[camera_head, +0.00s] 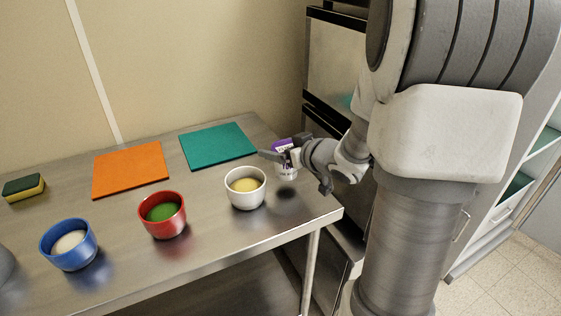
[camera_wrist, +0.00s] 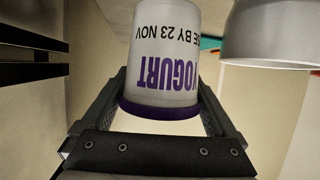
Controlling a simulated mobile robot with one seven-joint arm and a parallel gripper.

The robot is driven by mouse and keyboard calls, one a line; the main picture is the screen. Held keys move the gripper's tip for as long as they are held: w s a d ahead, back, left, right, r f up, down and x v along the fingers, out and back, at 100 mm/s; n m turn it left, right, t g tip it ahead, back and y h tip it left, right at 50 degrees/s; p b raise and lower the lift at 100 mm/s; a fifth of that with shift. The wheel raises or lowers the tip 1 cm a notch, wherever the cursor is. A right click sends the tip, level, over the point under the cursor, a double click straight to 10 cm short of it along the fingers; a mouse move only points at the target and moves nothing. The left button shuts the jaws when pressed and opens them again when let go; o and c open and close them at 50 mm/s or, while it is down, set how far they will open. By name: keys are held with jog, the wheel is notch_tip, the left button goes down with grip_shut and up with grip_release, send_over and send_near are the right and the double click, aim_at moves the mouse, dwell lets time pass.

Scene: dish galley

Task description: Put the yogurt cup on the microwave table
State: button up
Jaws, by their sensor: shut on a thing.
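The yogurt cup (camera_wrist: 163,55) is white with a purple rim and purple lettering. It sits between the two fingers of my gripper (camera_wrist: 160,105) in the wrist view and appears upside down there. In the head view the purple and white cup (camera_head: 284,160) is at the right end of a steel table (camera_head: 215,215), partly hidden by my gripper (camera_head: 283,156). My gripper is shut on the cup. A dark shadow lies on the table in front of it; I cannot tell for sure whether the cup touches the table.
A white bowl (camera_head: 246,198) stands close left of the cup. A red bowl (camera_head: 162,222) and a blue bowl (camera_head: 68,253) are farther left. Teal (camera_head: 218,146) and orange (camera_head: 131,169) boards and a sponge (camera_head: 23,188) lie behind. A dark rack (camera_head: 335,60) stands beyond the table's right end.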

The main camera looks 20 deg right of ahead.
jog(key=shift+f+b, duration=0.5)
jog(key=shift+f, duration=0.95)
jog(key=shift+f, duration=0.25)
jog(key=o, duration=1.2)
jog(key=shift+r, duration=0.1)
jog(key=shift+r, duration=0.3)
jog(key=p+v, duration=0.3)
jog(key=v, duration=0.9)
